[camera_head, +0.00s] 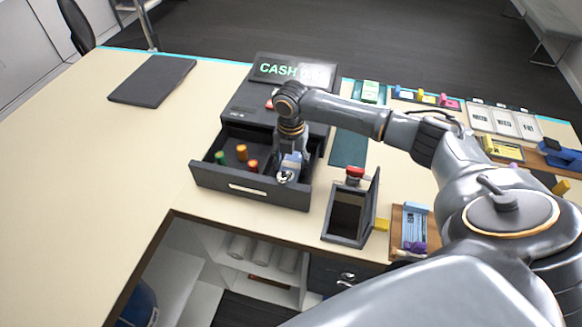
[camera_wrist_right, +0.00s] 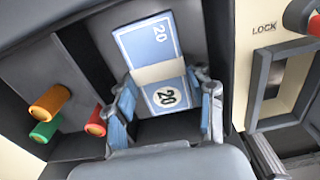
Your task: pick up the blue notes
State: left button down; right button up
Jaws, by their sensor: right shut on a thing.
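The blue notes (camera_wrist_right: 150,45) are a stack marked 20 with a pale band, in a compartment of the open cash drawer (camera_head: 215,178). In the head view the blue notes (camera_head: 292,161) are small and partly hidden by my gripper. My right gripper (camera_head: 289,172) reaches down into the drawer. In the right wrist view my right gripper (camera_wrist_right: 166,98) has one finger on each side of the notes and is shut on them. I cannot tell whether the notes are lifted off the drawer floor. My left gripper is not in view.
Green, orange and red coin rolls (camera_head: 241,152) stand in the drawer's left part. A dark lidded box marked LOCK (camera_head: 345,222) stands right of the drawer. The register (camera_head: 262,98) is behind. A dark folder (camera_head: 152,80) lies on the otherwise clear left counter.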

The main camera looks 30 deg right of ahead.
jog(key=shift+r, duration=0.1)
jog(key=shift+r+b, duration=0.55)
jog(key=s+d+r+p, duration=0.1)
jog(key=s+d+r, duration=0.1)
jog(key=s+r, duration=1.1)
notch_tip(320, 180, up, 4)
jog(key=shift+s+d+f+p, duration=0.15)
jog(key=shift+s+d+p, duration=0.1)
jog(key=shift+s+p, duration=0.15)
